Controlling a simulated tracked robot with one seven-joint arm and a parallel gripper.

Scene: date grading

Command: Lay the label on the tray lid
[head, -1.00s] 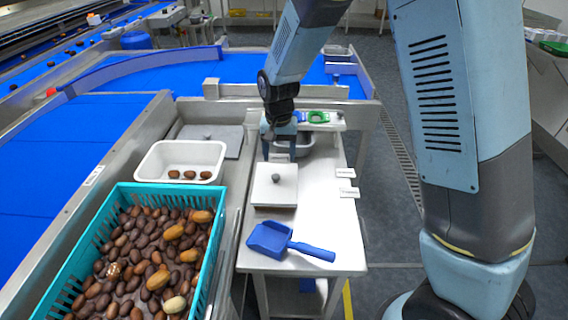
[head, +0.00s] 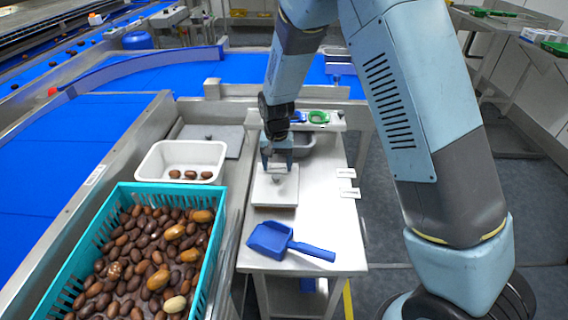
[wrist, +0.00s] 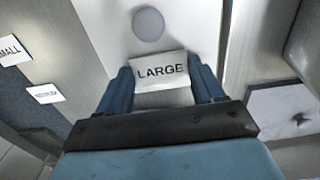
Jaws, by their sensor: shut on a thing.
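The tray lid (head: 275,195) is a pale square plate with a round grey knob, lying on the white side table. It also shows in the wrist view (wrist: 192,35), with its knob (wrist: 148,24) just beyond the fingertips. My gripper (head: 278,165) is over the far part of the lid. In the wrist view, my gripper (wrist: 163,85) is shut on a white label (wrist: 161,71) reading "LARGE". The label lies in front of the knob; I cannot tell whether it touches the lid.
Two other labels (head: 347,173) (head: 349,193) lie at the table's right edge; one reads "SMALL" (wrist: 10,50). A blue scoop (head: 285,242) lies at the near end. A white tray with dates (head: 155,158) and a full turquoise crate (head: 128,187) stand left.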

